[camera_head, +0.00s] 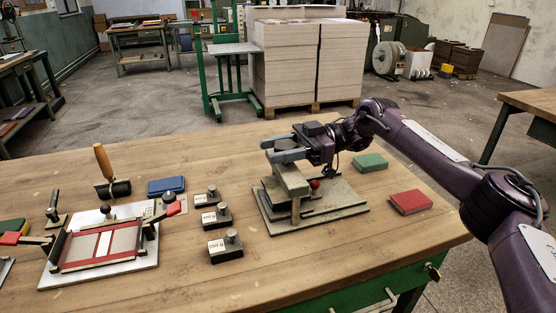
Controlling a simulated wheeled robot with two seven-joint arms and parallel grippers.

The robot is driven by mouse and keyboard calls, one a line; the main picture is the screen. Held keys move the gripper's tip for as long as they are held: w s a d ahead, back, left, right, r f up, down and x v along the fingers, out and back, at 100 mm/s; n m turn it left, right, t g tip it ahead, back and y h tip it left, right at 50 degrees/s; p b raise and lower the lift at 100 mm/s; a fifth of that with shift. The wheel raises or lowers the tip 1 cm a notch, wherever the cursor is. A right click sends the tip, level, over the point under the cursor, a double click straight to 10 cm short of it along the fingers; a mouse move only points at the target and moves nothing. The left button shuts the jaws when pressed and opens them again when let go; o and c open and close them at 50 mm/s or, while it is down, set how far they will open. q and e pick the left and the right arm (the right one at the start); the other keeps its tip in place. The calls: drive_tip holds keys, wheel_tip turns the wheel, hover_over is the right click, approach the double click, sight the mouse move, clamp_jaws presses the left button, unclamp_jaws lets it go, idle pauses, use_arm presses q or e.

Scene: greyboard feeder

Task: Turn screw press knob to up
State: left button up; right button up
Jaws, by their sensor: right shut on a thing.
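The screw press (291,179) stands on a flat grey base plate near the middle of the wooden table. My right gripper (270,150) reaches in from the right and is level above the top of the press, its two fingers pointing left. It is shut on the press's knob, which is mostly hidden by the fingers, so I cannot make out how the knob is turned. A small red ball (315,184) shows at the right side of the press, below the gripper. My left gripper is not in view.
Several labelled weights (225,246) stand left of the press. A framed jig (100,247), a wooden-handled roller (112,183) and a blue block (166,186) are farther left. A green block (370,162) and red block (410,202) lie right. The table's front middle is clear.

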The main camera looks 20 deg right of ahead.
drive_tip(key=shift+n+g+b, duration=0.35)
drive_tip(key=shift+n+g, duration=0.45)
drive_tip(key=shift+g, duration=0.4)
drive_tip(key=shift+s+n+g+h, duration=0.15)
drive_tip(key=shift+n+g+h, duration=0.25)
drive_tip(key=shift+g, duration=0.2)
drive_tip(key=shift+n+g+h, duration=0.4)
drive_tip(key=shift+n+g, duration=0.3)
drive_tip(key=shift+g, duration=0.4)
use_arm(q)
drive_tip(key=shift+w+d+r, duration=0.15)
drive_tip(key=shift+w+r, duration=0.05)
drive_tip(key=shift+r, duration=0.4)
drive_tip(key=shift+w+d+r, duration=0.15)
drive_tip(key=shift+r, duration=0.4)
use_arm(e)
drive_tip(key=shift+s+d+n+g+h, duration=0.15)
drive_tip(key=shift+n+g+h, duration=0.35)
drive_tip(key=shift+n+g, duration=0.3)
drive_tip(key=o, duration=1)
use_arm(q)
drive_tip(key=shift+p, duration=0.3)
